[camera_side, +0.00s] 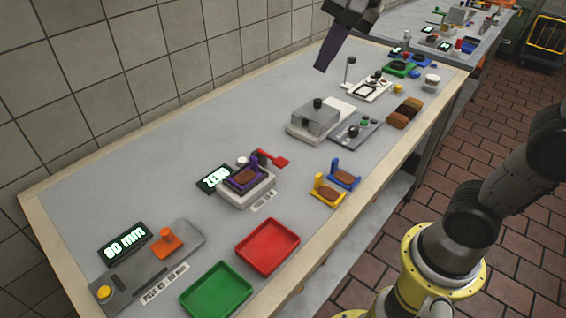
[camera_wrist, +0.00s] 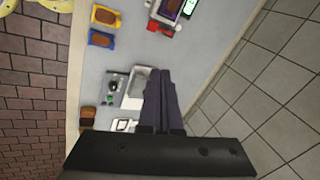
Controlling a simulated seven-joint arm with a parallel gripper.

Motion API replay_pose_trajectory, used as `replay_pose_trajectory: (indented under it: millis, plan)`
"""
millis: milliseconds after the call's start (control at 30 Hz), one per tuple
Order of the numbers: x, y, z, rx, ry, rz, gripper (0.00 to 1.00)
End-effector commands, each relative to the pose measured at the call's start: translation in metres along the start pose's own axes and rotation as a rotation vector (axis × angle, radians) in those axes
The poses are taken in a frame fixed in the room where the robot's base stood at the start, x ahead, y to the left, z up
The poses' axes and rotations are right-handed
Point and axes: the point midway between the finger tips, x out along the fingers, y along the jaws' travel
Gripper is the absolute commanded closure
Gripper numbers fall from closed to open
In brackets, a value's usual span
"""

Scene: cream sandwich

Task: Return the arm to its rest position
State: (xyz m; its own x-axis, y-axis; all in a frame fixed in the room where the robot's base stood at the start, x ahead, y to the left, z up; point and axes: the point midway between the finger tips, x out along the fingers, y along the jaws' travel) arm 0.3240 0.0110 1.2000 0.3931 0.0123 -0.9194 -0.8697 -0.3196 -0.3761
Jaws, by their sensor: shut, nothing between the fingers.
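My gripper (camera_side: 325,64) hangs high above the far half of the worktable (camera_side: 150,165), at the top of the side view. Its fingers are shut together with nothing between them. In the wrist view the closed dark fingers (camera_wrist: 160,78) point over the table, with the grey press-like device (camera_wrist: 134,88) beside and partly behind them. My gripper touches nothing on the table. The fingers look clear of the surface in both views.
A scale (camera_side: 247,186) bears a purple holder with a brown disc. Yellow (camera_side: 326,197) and blue (camera_side: 344,180) holders carry brown discs. Red (camera_side: 267,246) and green (camera_side: 216,290) trays look empty. A grey device (camera_side: 318,118) and brown blocks (camera_side: 404,113) stand farther back. A tiled wall borders the table.

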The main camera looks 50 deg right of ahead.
Motion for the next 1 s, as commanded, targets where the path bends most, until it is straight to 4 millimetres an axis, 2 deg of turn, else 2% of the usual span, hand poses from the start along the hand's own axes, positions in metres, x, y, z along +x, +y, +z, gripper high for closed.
replay_pose_trajectory:
  millis: [33,100,200,300,433,567,700,1000]
  plan:
    - [-0.009,0.022,0.004,-0.065,0.010,-0.022,1.00]
    - [-0.014,0.049,0.011,-0.174,0.024,-0.045,1.00]
    - [-0.015,0.089,0.021,-0.352,0.047,-0.070,1.00]
    - [-0.005,0.131,0.033,-0.572,0.071,-0.082,1.00]
    - [0.018,0.171,0.045,-0.855,0.084,-0.069,1.00]
    - [0.037,0.187,0.051,-1.075,0.067,-0.040,1.00]
    - [0.037,0.184,0.050,-1.209,0.082,-0.045,1.00]
    - [0.037,0.184,0.049,-1.248,0.084,-0.044,1.00]
